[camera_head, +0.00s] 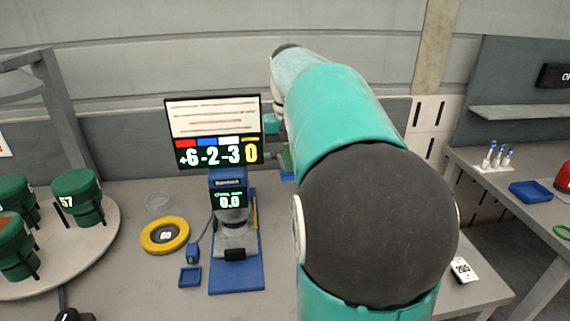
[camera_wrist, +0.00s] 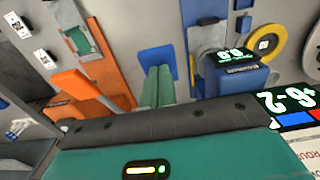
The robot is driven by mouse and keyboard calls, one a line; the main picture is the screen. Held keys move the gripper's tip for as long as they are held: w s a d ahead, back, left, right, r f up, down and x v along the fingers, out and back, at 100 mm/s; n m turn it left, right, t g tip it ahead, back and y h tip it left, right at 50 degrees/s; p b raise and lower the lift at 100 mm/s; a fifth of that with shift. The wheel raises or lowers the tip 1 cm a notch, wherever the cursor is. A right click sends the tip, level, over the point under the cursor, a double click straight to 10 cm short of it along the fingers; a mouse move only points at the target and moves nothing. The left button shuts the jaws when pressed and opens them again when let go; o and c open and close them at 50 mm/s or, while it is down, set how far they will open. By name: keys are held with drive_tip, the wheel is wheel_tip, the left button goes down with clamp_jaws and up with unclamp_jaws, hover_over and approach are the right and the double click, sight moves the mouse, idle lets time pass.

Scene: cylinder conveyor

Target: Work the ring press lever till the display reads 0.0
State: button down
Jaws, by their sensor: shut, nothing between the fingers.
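The blue ring press (camera_head: 236,268) stands on the table, with a small display (camera_head: 230,200) reading 0.0 in green. It also shows upside down in the wrist view, with its display (camera_wrist: 233,55) lit. A thin yellow-orange bar (camera_head: 255,212) runs along the press's right side and looks like its lever; I cannot be sure. My gripper (camera_wrist: 158,72) is shut and empty, its green fingers pointing down over a small blue object, right of the press in the head view. In the head view my arm hides most of the gripper.
A large screen (camera_head: 214,133) behind the press shows +6 -2 -3 0. A yellow ring (camera_head: 165,236) and a blue tray (camera_head: 190,276) lie left of the press. An orange device (camera_wrist: 80,90) stands beside my gripper. Green containers (camera_head: 77,196) stand on a round table at left.

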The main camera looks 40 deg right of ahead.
drive_tip(key=shift+r, duration=2.35)
drive_tip(key=s+a+f+n+t, duration=0.2)
drive_tip(key=s+a+f, duration=0.1)
drive_tip(key=a, duration=0.6)
drive_tip(key=s+a+f+n+t, duration=0.1)
drive_tip(key=s+a+f, duration=0.3)
drive_tip(key=a, duration=0.5)
drive_tip(key=s+a+f+n+t, duration=0.2)
drive_tip(key=s+a+f+n, duration=0.1)
drive_tip(key=a+f, duration=0.4)
drive_tip(key=shift+s+a+n+t, duration=0.3)
drive_tip(key=shift+s+a+n, duration=0.1)
drive_tip(key=shift+a, duration=0.6)
drive_tip(key=shift+d, duration=0.15)
